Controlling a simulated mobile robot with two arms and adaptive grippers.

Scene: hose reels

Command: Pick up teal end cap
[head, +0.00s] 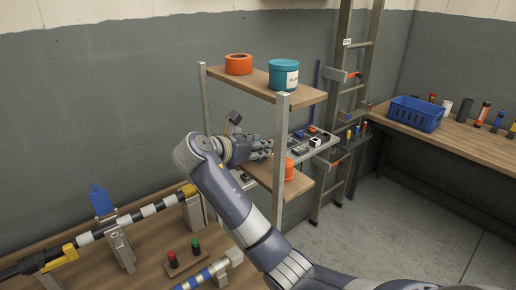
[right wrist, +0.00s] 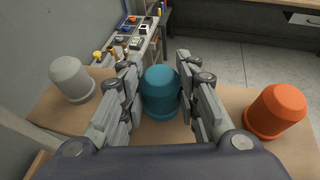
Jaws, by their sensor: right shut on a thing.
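The teal end cap (right wrist: 160,92) sits between the fingers of my right gripper (right wrist: 158,72) in the right wrist view. The fingers are shut on it from both sides. In the head view my right gripper (head: 264,149) reaches over the middle shelf, and its fingers hide the teal cap. I cannot tell whether the cap still touches the shelf board. My left gripper is not in view.
An orange cap (right wrist: 275,110) stands right of the teal one and a grey cap (right wrist: 71,79) left of it. Above is a top shelf (head: 252,86) with a teal tub (head: 283,75) and an orange ring (head: 238,64). A metal post (head: 280,150) stands close to my right arm.

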